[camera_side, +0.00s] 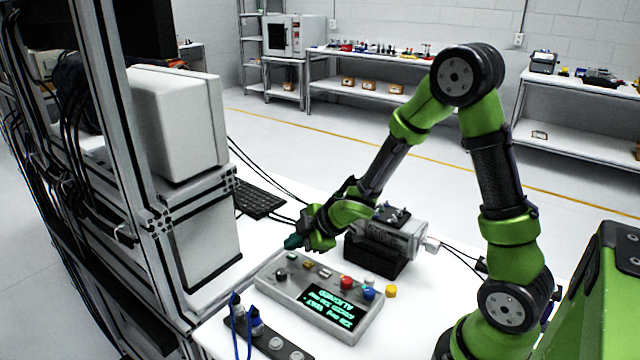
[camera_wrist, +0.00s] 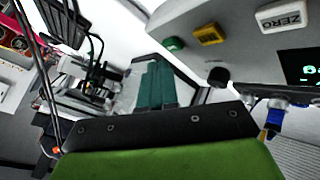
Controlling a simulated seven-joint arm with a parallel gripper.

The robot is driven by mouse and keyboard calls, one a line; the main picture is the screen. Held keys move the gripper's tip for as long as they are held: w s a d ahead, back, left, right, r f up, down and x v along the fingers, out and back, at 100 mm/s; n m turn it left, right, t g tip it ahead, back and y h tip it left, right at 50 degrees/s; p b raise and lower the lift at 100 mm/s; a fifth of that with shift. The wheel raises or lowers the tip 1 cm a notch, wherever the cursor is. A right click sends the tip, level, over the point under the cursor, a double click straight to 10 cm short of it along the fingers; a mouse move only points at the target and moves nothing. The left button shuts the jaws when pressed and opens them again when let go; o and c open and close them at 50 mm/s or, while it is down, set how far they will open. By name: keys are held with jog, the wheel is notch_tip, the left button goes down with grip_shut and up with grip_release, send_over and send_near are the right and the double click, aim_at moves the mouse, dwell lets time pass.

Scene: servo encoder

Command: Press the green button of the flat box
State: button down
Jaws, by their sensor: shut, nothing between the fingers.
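The flat box (camera_side: 290,287) is a light grey control panel lying on the table, with a lit display at its right end. Its green button (camera_side: 293,258) sits near the far left corner in the side view. In the wrist view the green button (camera_wrist: 174,44) is small and round, at the box's edge beside a yellow button. My gripper (camera_side: 292,242) is shut and empty, its teal fingertips just above and behind the green button in the side view. In the wrist view the closed fingers (camera_wrist: 158,82) appear below the green button, apart from it in the picture. No contact shows.
On the box are a yellow button (camera_wrist: 209,35), a white ZERO button (camera_wrist: 282,15), a black knob (camera_wrist: 218,77) and a red button (camera_side: 346,282). A dark device (camera_side: 375,255) stands behind. A strip with cabled connectors (camera_side: 258,335) lies in front; a keyboard (camera_side: 258,202) lies further back.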

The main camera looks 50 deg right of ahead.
aim_at(296, 257)
jog(key=shift+f, duration=0.1)
dwell(0.4)
jog(key=shift+f, duration=0.3)
jog(key=shift+f, duration=0.45)
dwell(0.8)
jog(key=shift+r, duration=0.85)
jog(key=shift+r, duration=2.5)
